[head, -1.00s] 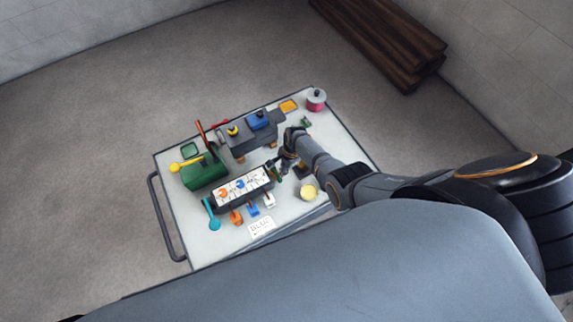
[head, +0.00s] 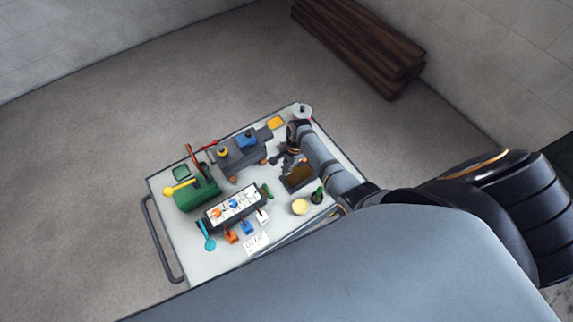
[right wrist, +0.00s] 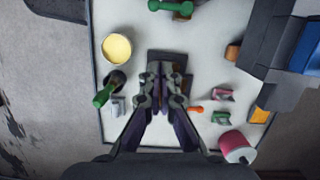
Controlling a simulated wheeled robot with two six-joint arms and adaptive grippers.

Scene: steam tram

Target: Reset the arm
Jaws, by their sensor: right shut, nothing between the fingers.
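My right gripper (head: 284,161) is shut and empty over the right part of the trolley top. In the right wrist view its fingertips (right wrist: 161,82) are together above a dark tray (right wrist: 167,60), seen brown inside in the head view (head: 298,178). I cannot tell how high it is above the tray. No held thing shows. My left gripper is not in view.
On the trolley (head: 196,256) are a grey tram (head: 240,154), a green box (head: 196,195) with levers, a white panel (head: 232,205), a yellow disc (head: 299,207), a dark cup (right wrist: 117,79) with a green handle, and a pink spool (right wrist: 236,145). Planks (head: 360,45) lie behind.

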